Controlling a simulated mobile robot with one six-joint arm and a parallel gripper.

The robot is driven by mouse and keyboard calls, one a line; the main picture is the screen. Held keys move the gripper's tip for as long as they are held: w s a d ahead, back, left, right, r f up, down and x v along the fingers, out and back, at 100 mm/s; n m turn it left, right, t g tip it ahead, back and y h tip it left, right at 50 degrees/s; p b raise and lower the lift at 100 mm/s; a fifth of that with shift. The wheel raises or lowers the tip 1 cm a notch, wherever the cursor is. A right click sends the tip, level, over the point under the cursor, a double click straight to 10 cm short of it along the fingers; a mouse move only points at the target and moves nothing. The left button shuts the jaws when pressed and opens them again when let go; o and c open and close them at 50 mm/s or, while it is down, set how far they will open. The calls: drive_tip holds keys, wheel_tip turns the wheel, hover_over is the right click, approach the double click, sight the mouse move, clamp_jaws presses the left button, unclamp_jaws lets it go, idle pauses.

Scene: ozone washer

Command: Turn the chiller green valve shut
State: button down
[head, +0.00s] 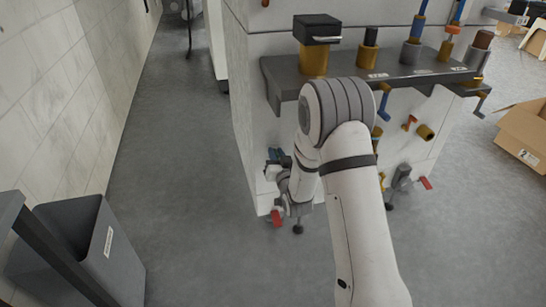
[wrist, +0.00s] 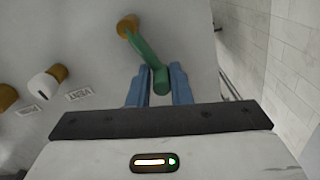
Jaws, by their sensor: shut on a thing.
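The green valve handle (wrist: 145,53) shows in the wrist view, a bent lever running down from a brass stem (wrist: 127,26) on the pale panel. Its lower end sits between the two blue fingers of my gripper (wrist: 161,72), which is shut on it. In the head view my gripper (head: 275,156) is low at the left front corner of the pale machine (head: 262,95), partly behind my arm. The green handle cannot be made out there.
A white knob (wrist: 44,87) on a brass stem and another brass fitting (wrist: 8,97) are left of the green handle. A dark shelf (head: 390,80) carries valves and pipes above my arm. A grey bin (head: 105,250) and an open cardboard box (head: 522,135) stand on the floor.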

drive_tip(key=shift+d+f+m, duration=0.1)
drive_tip(key=shift+d+m, duration=0.2)
drive_tip(key=shift+m, duration=0.4)
drive_tip(key=shift+d+f+m, duration=0.1)
drive_tip(key=shift+d+m, duration=0.2)
drive_tip(key=shift+m, duration=0.4)
drive_tip(key=shift+w, duration=0.1)
drive_tip(key=c, duration=1.4)
unclamp_jaws()
drive_tip(key=shift+r, duration=0.2)
drive_tip(key=shift+d, duration=0.1)
drive_tip(key=p+v, duration=0.2)
drive_tip(key=v, duration=0.5)
drive_tip(key=shift+s+d, duration=0.1)
drive_tip(key=shift+s, duration=0.3)
